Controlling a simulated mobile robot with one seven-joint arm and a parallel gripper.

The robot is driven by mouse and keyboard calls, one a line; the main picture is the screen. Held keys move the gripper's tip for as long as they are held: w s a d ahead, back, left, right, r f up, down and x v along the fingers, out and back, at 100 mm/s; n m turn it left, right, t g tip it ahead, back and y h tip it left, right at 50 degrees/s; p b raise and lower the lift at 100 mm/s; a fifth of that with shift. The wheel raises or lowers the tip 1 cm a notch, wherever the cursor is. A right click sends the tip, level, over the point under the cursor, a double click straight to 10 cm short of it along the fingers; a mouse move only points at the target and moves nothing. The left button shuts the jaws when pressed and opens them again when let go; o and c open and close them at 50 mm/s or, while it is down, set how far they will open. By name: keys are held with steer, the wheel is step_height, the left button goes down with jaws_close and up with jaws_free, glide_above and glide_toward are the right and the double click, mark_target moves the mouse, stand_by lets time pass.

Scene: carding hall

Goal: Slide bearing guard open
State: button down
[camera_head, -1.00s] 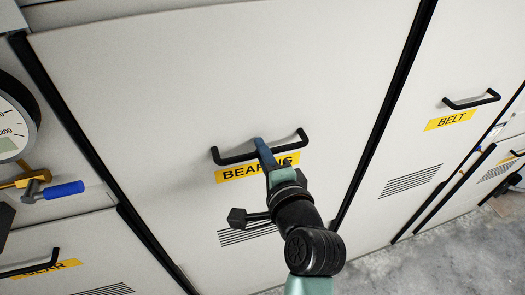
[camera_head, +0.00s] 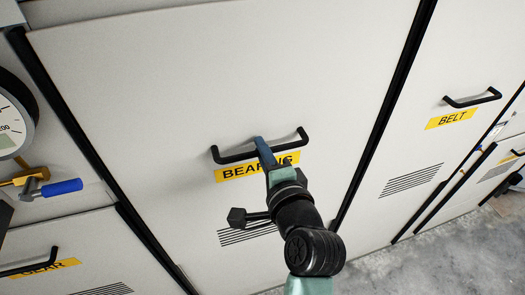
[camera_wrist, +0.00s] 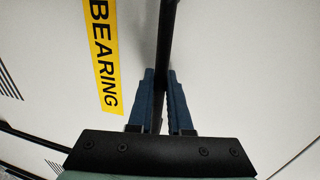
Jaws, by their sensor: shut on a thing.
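The bearing guard (camera_head: 240,80) is a large pale panel with a black bar handle (camera_head: 233,158) and a yellow BEARING label (camera_head: 235,173) just below it. My gripper (camera_head: 262,145) is shut on the middle of this handle, its blue fingers covering part of the label. In the wrist view, the handle (camera_wrist: 168,40) runs between the two blue fingers of my gripper (camera_wrist: 161,78), and the label (camera_wrist: 103,55) lies to the left. The guard looks flush with its neighbours; I cannot tell whether it has shifted.
A panel with a BELT label (camera_head: 450,119) and its own handle (camera_head: 472,99) stands to the right. A GEAR panel (camera_head: 70,262) is at lower left. A gauge (camera_head: 14,115) and a valve with a blue lever (camera_head: 62,187) stick out at left. Grey floor (camera_head: 420,262) shows at lower right.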

step_height(320, 180, down, 64)
steer(key=b, duration=4.9)
steer(key=shift+s+f+b, duration=0.1)
steer(key=shift+b, duration=0.3)
steer(key=c, duration=0.8)
jaws_free()
steer(key=shift+r, duration=0.2)
steer(key=shift+c, duration=0.2)
steer(key=p+v, duration=0.2)
steer(key=v, duration=1.1)
